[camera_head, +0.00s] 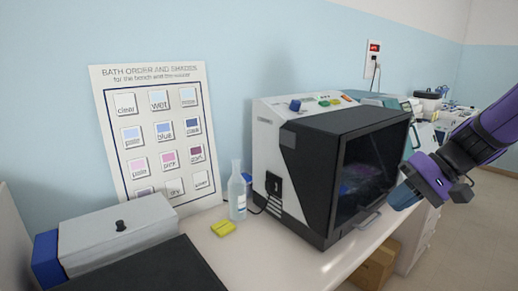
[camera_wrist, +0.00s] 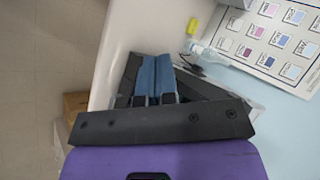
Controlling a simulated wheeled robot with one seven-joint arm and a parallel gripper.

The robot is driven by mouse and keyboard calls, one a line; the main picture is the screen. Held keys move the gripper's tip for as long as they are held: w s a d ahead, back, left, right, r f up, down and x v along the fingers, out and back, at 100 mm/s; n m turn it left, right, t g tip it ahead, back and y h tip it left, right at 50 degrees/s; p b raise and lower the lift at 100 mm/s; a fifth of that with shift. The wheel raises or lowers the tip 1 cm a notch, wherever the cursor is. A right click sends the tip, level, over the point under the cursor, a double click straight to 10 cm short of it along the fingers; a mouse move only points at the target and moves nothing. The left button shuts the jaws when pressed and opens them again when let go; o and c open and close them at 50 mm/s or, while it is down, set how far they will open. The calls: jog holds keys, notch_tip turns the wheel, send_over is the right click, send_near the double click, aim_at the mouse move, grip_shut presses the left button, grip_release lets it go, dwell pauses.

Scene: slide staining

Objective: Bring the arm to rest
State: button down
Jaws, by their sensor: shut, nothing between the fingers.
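My purple arm reaches in from the right edge of the head view. My gripper (camera_head: 402,197) has blue fingers that point down and left, in front of the right side of the white and black machine (camera_head: 300,175). In the wrist view, the blue fingers of my gripper (camera_wrist: 155,72) lie side by side, shut with nothing between them. In that view the machine is mostly hidden behind the gripper. I cannot tell whether the fingers touch the machine's front.
A clear bottle (camera_head: 237,192) and a yellow block (camera_head: 223,228) stand on the bench left of the machine. A grey box (camera_head: 115,232) sits further left. A shade chart (camera_head: 158,130) leans on the wall. A cardboard box (camera_head: 374,266) is below. Open floor lies right.

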jog(key=s+d+r+t+h, duration=0.1)
jog(key=s+r+t+h, duration=0.1)
jog(key=s+r+h, duration=0.2)
jog(key=s+d+r+n+t+h, duration=0.1)
jog(key=s+r+h, duration=0.3)
jog(key=s, duration=0.7)
jog(key=shift+s+n+t+h, duration=0.25)
jog(key=shift+n+t+h, duration=0.05)
jog(key=shift+t, duration=0.3)
jog(key=shift+d, duration=0.1)
dwell(0.8)
